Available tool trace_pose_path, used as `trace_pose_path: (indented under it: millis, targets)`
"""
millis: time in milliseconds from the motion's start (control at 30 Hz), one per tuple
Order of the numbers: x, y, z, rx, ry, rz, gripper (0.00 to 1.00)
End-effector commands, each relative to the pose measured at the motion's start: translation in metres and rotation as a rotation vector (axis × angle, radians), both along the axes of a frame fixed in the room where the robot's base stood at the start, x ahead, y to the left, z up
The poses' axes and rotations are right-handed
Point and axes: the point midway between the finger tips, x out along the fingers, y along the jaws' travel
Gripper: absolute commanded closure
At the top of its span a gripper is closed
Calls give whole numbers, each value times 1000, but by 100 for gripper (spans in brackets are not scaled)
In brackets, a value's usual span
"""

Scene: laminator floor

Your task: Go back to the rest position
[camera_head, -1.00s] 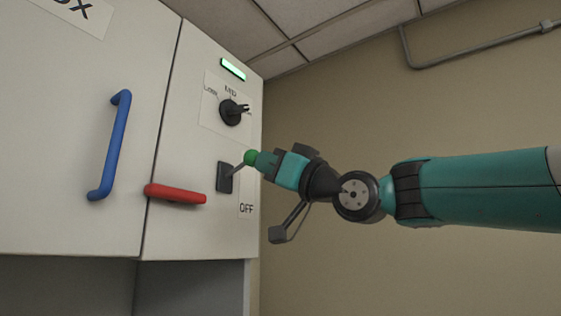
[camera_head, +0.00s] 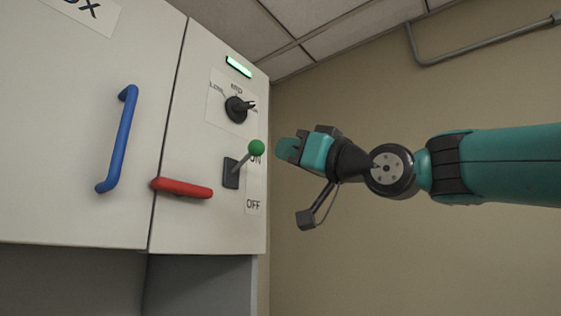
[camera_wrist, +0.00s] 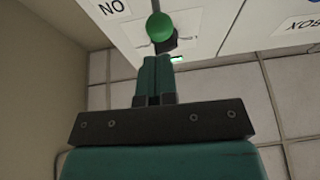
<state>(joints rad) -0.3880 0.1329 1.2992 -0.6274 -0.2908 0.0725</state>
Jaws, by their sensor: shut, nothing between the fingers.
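My gripper (camera_head: 284,149) is shut and empty in the head view, just right of the white cabinet front. It is apart from the lever's green ball knob (camera_head: 256,148), with a small gap between them. The lever sticks out of a dark plate (camera_head: 231,173) and tilts up toward the ON label; the OFF label (camera_head: 253,204) is below. In the wrist view the shut fingers (camera_wrist: 156,62) point toward the green ball (camera_wrist: 160,27), which shows just beyond their tips.
The cabinet has a black rotary knob (camera_head: 237,109), a lit green indicator (camera_head: 238,67), a red handle (camera_head: 182,188) and a blue handle (camera_head: 118,138). A grey pipe (camera_head: 480,45) runs along the beige wall. The space right of the cabinet is free apart from my arm.

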Motion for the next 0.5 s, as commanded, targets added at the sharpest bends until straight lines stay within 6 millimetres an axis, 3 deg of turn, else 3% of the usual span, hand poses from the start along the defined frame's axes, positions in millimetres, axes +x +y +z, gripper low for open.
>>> trace_pose_path:
  millis: [33,300,500]
  targets:
    - [-5,-10,-13,1,-3,-2,100]
    - [-35,-63,-30,0,-2,-6,100]
    - [-46,-83,-34,0,-2,-4,100]
